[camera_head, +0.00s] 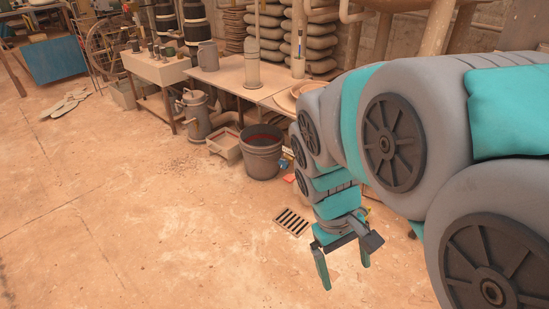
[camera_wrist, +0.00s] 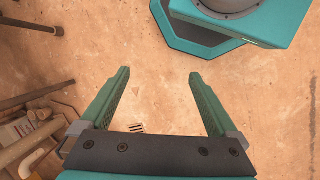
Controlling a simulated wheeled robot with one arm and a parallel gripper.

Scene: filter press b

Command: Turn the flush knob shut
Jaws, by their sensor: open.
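My gripper (camera_head: 346,277) hangs below my arm at the lower right of the head view, fingers pointing down over bare floor. In the wrist view my gripper (camera_wrist: 160,73) has its two green fingers wide apart, with only floor between them. I cannot make out the flush knob in either view. My arm covers much of the right side of the head view, so the knob may be hidden behind it. A small blue object (camera_head: 284,164) shows beside the bucket, too small to identify.
A grey bucket (camera_head: 262,158) stands by the bench (camera_head: 235,74), near a floor grate (camera_head: 292,221). A lidded metal can (camera_head: 196,115) and a shallow box (camera_head: 224,146) stand to its left. Pipes and bars (camera_wrist: 30,125) show at left in the wrist view. Floor at left is open.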

